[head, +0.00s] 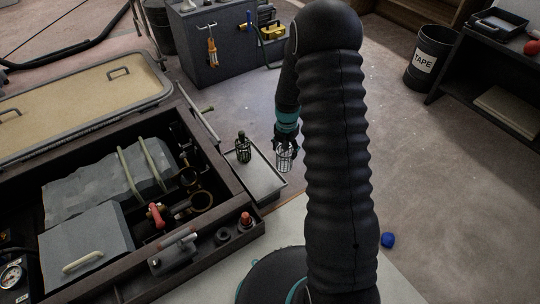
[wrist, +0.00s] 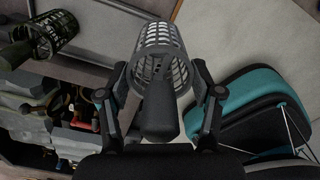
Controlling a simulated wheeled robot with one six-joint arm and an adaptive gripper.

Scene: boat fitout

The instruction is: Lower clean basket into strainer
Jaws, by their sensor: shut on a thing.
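My gripper (head: 286,140) is shut on the dark handle of a light grey slotted basket (head: 285,158), which hangs below it over the floor, just right of a tray. In the wrist view the grey basket (wrist: 160,42) points away from my fingers (wrist: 161,95), its handle between them. A second, darker basket (head: 243,150) with a dark handle stands on the tray; it also shows in the wrist view (wrist: 48,35) at upper left. In the open hatch, brass rings (head: 201,201) sit near a red-handled part (head: 156,215); I cannot tell which fitting is the strainer.
The tray (head: 268,188) joins the hatch box's right side. The hatch's dark rim (head: 207,145) stands between tray and fittings. Grey covered blocks (head: 85,245) fill the hatch's left. A blue ball (head: 388,240) lies right of my arm. The floor at right is mostly clear.

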